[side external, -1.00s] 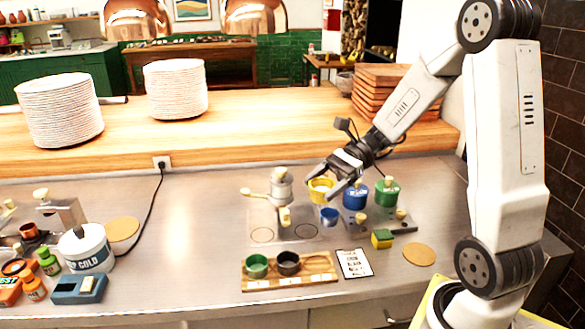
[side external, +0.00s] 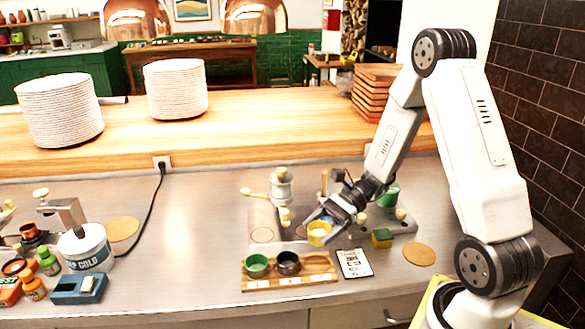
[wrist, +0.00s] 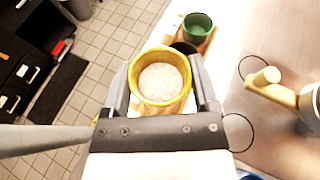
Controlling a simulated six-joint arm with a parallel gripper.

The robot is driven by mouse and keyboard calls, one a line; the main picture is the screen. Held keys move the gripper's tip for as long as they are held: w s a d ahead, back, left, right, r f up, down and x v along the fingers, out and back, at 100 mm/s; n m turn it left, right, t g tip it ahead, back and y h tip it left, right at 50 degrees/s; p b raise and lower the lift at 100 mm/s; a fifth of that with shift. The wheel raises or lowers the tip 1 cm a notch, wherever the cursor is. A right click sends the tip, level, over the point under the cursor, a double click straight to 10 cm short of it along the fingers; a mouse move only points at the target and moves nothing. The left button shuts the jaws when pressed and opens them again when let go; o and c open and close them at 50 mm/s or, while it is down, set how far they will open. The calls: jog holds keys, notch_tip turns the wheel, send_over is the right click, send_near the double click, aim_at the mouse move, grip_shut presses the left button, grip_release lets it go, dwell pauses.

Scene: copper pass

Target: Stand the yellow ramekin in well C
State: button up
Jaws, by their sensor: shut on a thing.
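The yellow ramekin (side external: 319,234) is held upright between the two fingers of my gripper (side external: 316,221), just behind the right part of the wooden board. In the wrist view the ramekin (wrist: 161,77) shows pale grainy contents, with a finger of my gripper (wrist: 163,90) on each side. The wooden board (side external: 322,272) has labels along its front edge, too small to read. A green ramekin (side external: 257,265) stands in its left well and a black ramekin (side external: 288,262) in the well beside it. The right part of the board looks empty.
A printed card (side external: 355,263) lies right of the board, with a yellow-green sponge (side external: 382,238) and a cork disc (side external: 419,255) farther right. A grinder (side external: 282,187) stands behind. Bare steel counter lies left of the board.

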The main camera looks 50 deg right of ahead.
jog(key=shift+f, duration=0.15)
send_over(319, 265)
jog(key=shift+f, duration=2.2)
jog(key=shift+f, duration=0.1)
jog(key=shift+f, duration=1.65)
jog(key=o, duration=1.3)
jog(key=shift+f, duration=0.1)
